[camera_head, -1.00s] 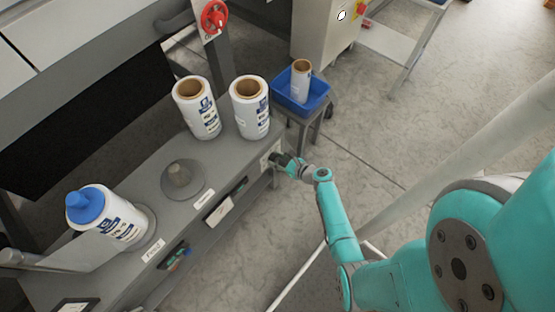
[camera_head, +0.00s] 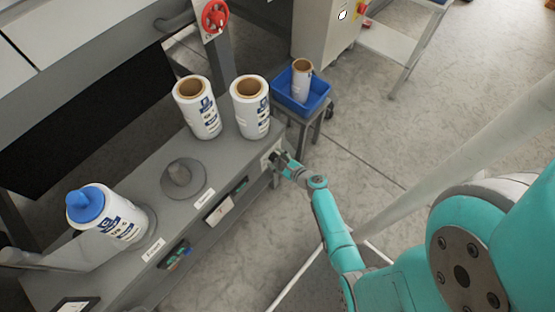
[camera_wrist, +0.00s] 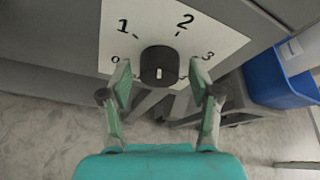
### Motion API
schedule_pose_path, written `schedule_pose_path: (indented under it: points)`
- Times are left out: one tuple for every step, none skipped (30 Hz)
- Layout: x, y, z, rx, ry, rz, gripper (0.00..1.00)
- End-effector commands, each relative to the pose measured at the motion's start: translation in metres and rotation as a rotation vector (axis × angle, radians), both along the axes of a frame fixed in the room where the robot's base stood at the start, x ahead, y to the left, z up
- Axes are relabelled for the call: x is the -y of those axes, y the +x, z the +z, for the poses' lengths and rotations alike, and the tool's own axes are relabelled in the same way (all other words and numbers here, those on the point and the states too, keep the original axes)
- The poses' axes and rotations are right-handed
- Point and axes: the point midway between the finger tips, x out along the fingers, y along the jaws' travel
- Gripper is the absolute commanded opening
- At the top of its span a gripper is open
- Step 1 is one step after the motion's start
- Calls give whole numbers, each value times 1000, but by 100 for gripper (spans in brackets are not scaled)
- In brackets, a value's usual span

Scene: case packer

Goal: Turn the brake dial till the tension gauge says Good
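The brake dial (camera_wrist: 158,64) is a round black knob on a white scale plate (camera_wrist: 150,22) marked 0, 1, 2 and 3. A short white mark shows on the knob's face, near its lower edge in the wrist view. My gripper (camera_wrist: 160,76) is open, with one finger on each side of the dial and a visible gap on both sides. In the head view my gripper (camera_head: 284,163) is at the front right end of the grey bench and mostly covers the dial.
The grey bench (camera_head: 150,190) carries two white film rolls (camera_head: 198,118) and a roll with a blue cap (camera_head: 122,222). A blue bin (camera_head: 318,98), also in the wrist view (camera_wrist: 268,80), stands on a stand right of the dial. Floor in front is open.

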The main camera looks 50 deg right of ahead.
Motion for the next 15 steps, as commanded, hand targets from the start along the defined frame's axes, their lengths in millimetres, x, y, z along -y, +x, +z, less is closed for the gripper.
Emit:
schedule_pose_path:
  points:
    - [0,0,0,0,0,0,67]
    - [0,0,0,-1,0,0,67]
    - [0,0,0,-1,1,-1,67]
    - [0,0,0,-1,1,-1,67]
    - [0,0,0,-1,1,-1,67]
    - [0,0,-1,-1,1,-1,67]
    - [0,-1,0,-1,1,-1,67]
    - [0,-1,0,-1,1,-1,67]
    - [0,-2,0,-1,1,-1,67]
    - [0,-3,0,-1,1,-2,67]
    - [0,-5,1,-1,1,-2,67]
    - [0,-9,1,-2,1,-3,67]
    - [0,-12,3,-2,1,-4,67]
    - [0,-15,4,-1,1,-5,67]
    - [-2,-21,6,-2,2,-4,67]
